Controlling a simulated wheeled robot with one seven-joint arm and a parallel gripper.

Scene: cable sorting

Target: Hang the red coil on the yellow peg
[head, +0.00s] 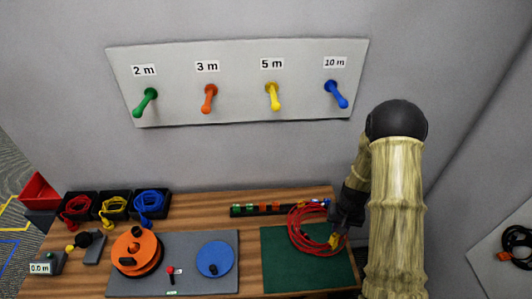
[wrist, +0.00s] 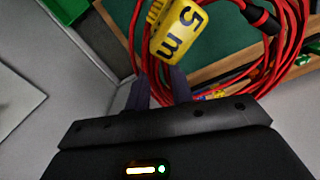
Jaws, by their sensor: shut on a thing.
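The red coil (head: 307,230) is a loose bundle of red cable at the green mat, beside my gripper. A yellow tag reading "5 m" (wrist: 178,32) hangs on it, and the red cable (wrist: 285,45) fills the upper right of the wrist view. My gripper (wrist: 160,88) is shut on the red coil, next to the tag; in the head view its fingers (head: 336,222) are partly hidden. Whether the coil touches the mat is hard to tell. The yellow peg (head: 273,96) sticks out of the wall board under the "5 m" label and is empty.
Green (head: 146,101), orange (head: 209,98) and blue (head: 336,94) pegs share the board (head: 240,110). On the table are a green mat (head: 285,275), an orange reel (head: 136,252), a blue disc (head: 215,258) and black bins with red, yellow and blue cables. The space before the board is clear.

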